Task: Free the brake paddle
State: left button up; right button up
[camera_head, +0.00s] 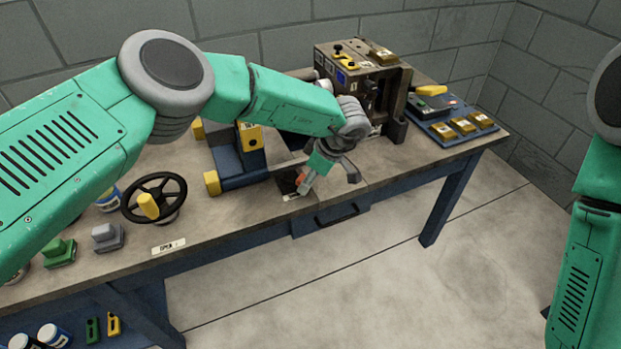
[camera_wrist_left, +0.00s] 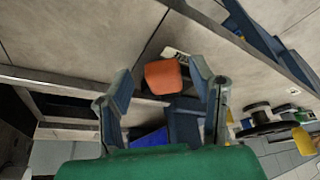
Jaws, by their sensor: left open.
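An orange-red paddle head (camera_head: 302,180), which I take for the brake paddle, sits at the bench's front edge by a dark plate. In the left wrist view the orange block (camera_wrist_left: 163,76) shows between my finger tips, with a dark blue part below it. My left gripper (camera_head: 328,176) points down over the front edge at the paddle, beside it. In the left wrist view my left gripper (camera_wrist_left: 159,90) is open, its fingers on either side of the orange block, apart from it as far as I can tell. My right gripper is out of view.
A black handwheel (camera_head: 155,198) with a yellow knob stands on the bench (camera_head: 225,222) at left. A blue bracket (camera_head: 238,170) stands behind the paddle. A brown machine block (camera_head: 358,85) and a blue control panel (camera_head: 445,125) are at back right. A drawer handle (camera_head: 338,215) sits below. Floor at right is clear.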

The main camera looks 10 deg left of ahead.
pick_arm(q)
jog(key=v, duration=1.2)
jog(key=shift+w+f, duration=0.1)
jog(key=shift+f, duration=0.05)
